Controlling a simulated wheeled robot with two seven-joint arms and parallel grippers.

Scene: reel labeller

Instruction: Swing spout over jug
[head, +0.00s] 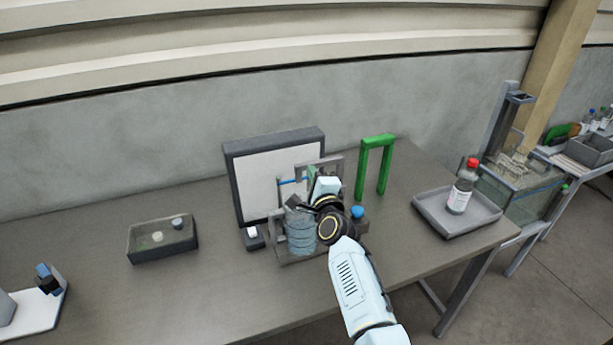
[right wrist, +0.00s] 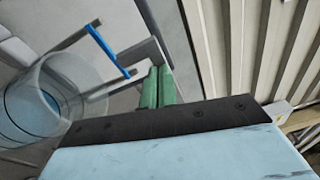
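A clear jug (head: 300,235) with bluish contents stands on a grey stand in front of a white panel. In the right wrist view the jug (right wrist: 62,90) is at the left, seen at a tilt. A thin blue bar (head: 291,182), which may be the spout, shows above the jug; the blue bar is nearer in the right wrist view (right wrist: 106,50). My right gripper (head: 307,203) is at the jug's upper right, close to the rim. Its fingertips are hidden, so I cannot tell its opening or any contact. My left gripper is out of view.
A green arch (head: 376,142) stands right of the stand. A grey tray (head: 430,212) holds a red-capped bottle (head: 460,190). A dark open box (head: 150,252) is on the left.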

